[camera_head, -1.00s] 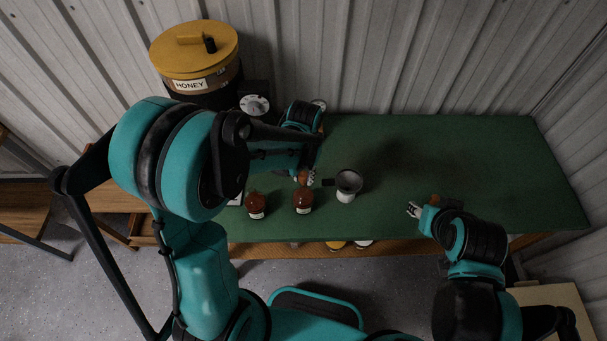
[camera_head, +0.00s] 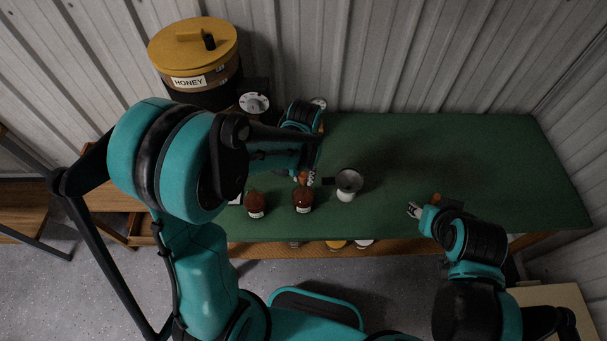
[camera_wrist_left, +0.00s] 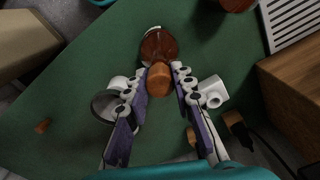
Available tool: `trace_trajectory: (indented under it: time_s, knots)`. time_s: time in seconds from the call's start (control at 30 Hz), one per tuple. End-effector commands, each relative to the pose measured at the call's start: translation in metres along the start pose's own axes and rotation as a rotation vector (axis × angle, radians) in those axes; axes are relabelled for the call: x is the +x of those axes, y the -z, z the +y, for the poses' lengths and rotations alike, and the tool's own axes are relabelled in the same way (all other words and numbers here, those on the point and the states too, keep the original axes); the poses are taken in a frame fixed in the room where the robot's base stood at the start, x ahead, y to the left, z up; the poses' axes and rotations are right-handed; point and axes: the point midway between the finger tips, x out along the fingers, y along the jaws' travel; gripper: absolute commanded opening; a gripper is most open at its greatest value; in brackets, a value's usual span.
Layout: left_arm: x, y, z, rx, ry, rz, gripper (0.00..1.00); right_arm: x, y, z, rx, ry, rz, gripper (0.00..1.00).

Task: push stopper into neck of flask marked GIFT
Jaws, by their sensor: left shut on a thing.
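My left gripper (camera_head: 304,177) is shut on a brown stopper (camera_wrist_left: 159,78) in the left wrist view, with a fingertip on each side. The stopper is at the neck end of an amber flask (camera_wrist_left: 158,45). I cannot tell how far it sits in the neck. In the head view this flask (camera_head: 303,201) stands on the green tabletop with a pale label, too small to read. A second amber flask (camera_head: 255,204) stands to its left, its label also unreadable. My right gripper (camera_head: 413,210) is away to the right over the table; its finger gap is too small to judge.
A grey metal cup-like vessel (camera_head: 349,182) stands close to the right of the flask. A honey drum (camera_head: 194,62) with a yellow lid is at the back left. The green tabletop (camera_head: 480,155) is clear at the back right.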

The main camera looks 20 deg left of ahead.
Motion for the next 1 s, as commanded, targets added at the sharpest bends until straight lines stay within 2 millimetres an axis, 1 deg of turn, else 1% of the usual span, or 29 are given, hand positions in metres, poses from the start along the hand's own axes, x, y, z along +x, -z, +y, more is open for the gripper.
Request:
trace_trajectory:
  time_s: [0.87,1.0]
  knots:
    - [0.018,0.0,0.0,0.0,0.0,0.0,0.1,0.014,-0.01,0.0,0.0,0.0,0.0,0.4]
    - [0.018,0.0,0.0,0.0,0.0,0.0,0.1,0.013,-0.01,0.0,0.0,0.0,0.0,0.4]
